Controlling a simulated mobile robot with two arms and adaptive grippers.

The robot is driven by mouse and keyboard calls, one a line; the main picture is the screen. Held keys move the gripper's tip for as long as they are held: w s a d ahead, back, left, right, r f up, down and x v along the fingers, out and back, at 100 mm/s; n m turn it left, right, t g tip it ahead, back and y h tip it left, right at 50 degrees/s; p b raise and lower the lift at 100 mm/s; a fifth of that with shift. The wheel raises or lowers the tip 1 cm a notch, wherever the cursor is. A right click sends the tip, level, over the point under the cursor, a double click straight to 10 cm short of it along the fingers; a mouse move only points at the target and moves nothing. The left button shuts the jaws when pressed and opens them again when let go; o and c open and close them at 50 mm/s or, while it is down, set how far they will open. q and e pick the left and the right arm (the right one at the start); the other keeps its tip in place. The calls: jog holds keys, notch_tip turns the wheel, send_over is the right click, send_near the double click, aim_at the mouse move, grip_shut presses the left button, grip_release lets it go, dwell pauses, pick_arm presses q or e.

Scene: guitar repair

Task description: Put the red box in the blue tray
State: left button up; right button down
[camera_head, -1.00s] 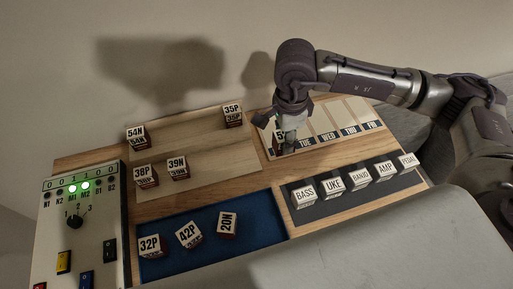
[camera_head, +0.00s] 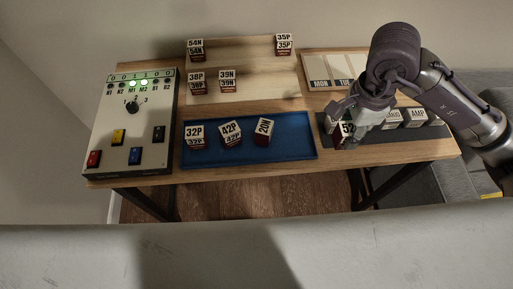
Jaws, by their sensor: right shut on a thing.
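My right gripper (camera_head: 343,112) points down and is shut on a small box (camera_head: 347,129) with a white label that seems to start with "52"; the gripper hides part of it. The held box is just right of the blue tray (camera_head: 290,152), in front of or above the left end of the dark rack; its exact height I cannot tell. The blue tray holds three dark red boxes with white labels: 32P (camera_head: 195,137), 42P (camera_head: 231,133) and 20N (camera_head: 263,132). My left gripper is not in view.
A wooden tray (camera_head: 250,65) behind holds boxes 54N, 35P, 38P and 39N. A switch panel (camera_head: 108,133) with lit green lamps stands left. A day-marked tray (camera_head: 322,68) is at back right. The dark rack (camera_head: 400,133) holds labelled blocks. The blue tray's right end is bare.

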jog(key=shift+w+a+f, duration=0.35)
jog(key=shift+w+f, duration=0.05)
jog(key=shift+w, duration=0.3)
jog(key=w+a+f+p, duration=0.1)
jog(key=w+a+f, duration=0.1)
jog(key=w+a+f+p, duration=0.1)
jog(key=w+a+f, duration=0.1)
jog(key=w, duration=0.1)
jog(key=w+a+f, duration=0.2)
jog(key=a, duration=0.1)
jog(key=shift+w+a+f+p, duration=0.1)
jog(key=shift+w+f+p, duration=0.05)
jog(key=shift+w+p, duration=0.25)
notch_tip(320, 180, down, 3)
jog(key=shift+f+p, duration=0.1)
jog(key=shift+p, duration=0.35)
jog(key=shift+f, duration=0.5)
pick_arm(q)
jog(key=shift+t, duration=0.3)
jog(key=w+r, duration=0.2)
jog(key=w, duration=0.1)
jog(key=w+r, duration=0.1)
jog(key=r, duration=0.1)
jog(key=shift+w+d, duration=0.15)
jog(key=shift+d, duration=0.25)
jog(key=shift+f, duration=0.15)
